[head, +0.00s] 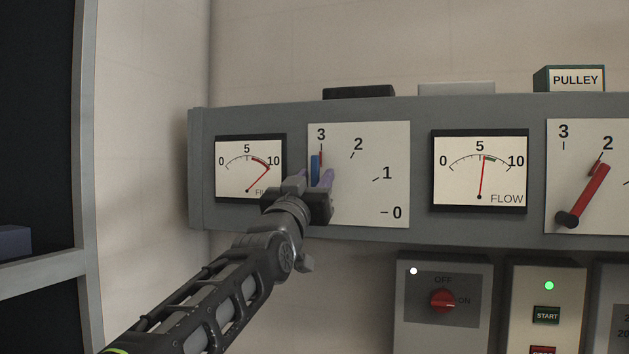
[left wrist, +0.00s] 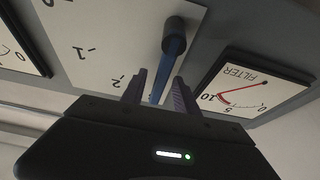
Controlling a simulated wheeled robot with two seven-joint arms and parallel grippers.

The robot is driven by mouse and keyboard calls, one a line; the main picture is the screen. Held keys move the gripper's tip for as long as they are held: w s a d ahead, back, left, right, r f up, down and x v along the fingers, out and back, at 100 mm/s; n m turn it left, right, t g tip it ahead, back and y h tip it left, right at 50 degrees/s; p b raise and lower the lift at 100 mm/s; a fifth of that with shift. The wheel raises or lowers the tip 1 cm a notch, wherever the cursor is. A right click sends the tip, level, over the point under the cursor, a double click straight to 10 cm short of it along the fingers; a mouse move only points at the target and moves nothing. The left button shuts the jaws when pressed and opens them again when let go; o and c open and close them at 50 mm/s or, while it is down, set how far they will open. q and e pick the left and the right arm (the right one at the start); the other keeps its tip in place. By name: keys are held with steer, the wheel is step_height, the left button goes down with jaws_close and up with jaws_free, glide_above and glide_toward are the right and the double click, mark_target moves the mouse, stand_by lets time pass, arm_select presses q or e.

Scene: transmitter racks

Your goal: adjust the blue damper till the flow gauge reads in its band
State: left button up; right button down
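The blue damper (head: 315,168) is a lever on a white dial plate (head: 390,150) marked 0 to 3. It points up to about 3. In the left wrist view the blue lever (left wrist: 173,56) runs from its dark pivot down between my fingers. My left gripper (head: 314,177) has its fingers on either side of the lever. In the wrist view the gripper (left wrist: 160,78) looks open, with small gaps beside the lever. The flow gauge (head: 464,190) has its needle just above 5, at about the low edge of a short green band. My right gripper is not in view.
A filter gauge (head: 233,189) at the left has its needle near 10. A red lever (head: 589,194) is on another dial at the right. Below are a red knob switch (head: 443,300) and a start button box (head: 546,290). A PULLEY box (head: 570,79) stands on top.

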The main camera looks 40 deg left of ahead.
arm_select(q)
steer(key=shift+s+d+f+b, duration=0.1)
steer(key=shift+s+f+b, duration=0.15)
steer(key=shift+f+b, duration=0.05)
steer(key=b+v, duration=0.4)
steer(key=v, duration=0.3)
steer(key=shift+r, duration=0.1)
